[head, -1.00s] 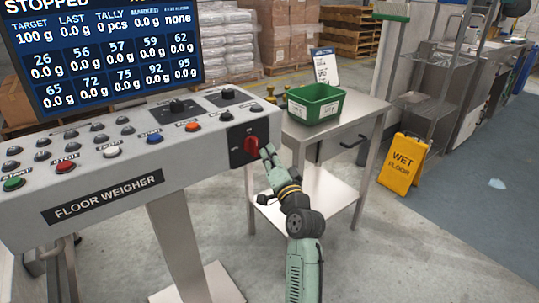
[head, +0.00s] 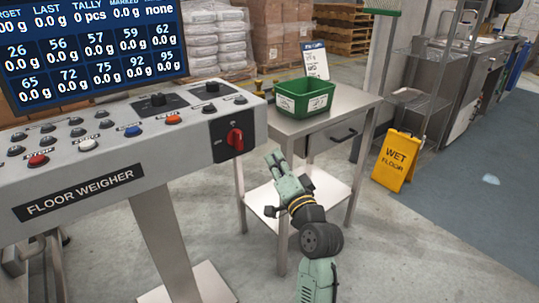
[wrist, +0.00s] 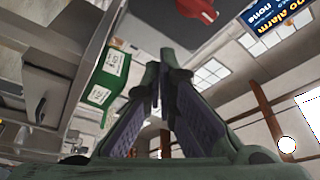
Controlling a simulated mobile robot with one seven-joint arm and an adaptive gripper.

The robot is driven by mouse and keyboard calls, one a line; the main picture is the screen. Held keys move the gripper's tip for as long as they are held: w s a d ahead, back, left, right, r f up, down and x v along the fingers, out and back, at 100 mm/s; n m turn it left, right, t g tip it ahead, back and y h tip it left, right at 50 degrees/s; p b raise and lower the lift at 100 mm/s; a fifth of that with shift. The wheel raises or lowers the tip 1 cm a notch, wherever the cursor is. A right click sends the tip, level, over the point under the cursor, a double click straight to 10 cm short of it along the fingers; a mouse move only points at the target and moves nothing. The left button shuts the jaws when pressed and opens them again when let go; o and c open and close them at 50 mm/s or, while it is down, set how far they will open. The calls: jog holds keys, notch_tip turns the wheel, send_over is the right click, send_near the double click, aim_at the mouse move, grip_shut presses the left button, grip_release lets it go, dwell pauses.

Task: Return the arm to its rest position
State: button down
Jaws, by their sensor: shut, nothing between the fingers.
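My gripper (head: 275,158) is at the end of my green arm, in the middle of the head view. It is shut and empty, pointing up and left, below and to the right of the red rotary switch (head: 235,139) on the end of the floor weigher console (head: 95,160). A gap shows between the fingertips and the switch. In the wrist view the two fingers (wrist: 160,65) meet near the tips, and the red switch (wrist: 198,10) is at the top, clear of them.
A steel side table (head: 345,102) with a green bin (head: 306,99) stands behind and right of my arm. A yellow wet floor sign (head: 396,160) stands further right. The console's screen (head: 95,50) is at upper left. Open floor lies at the lower right.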

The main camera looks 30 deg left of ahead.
jog(key=shift+s+d, duration=0.5)
jog(key=shift+d, duration=0.05)
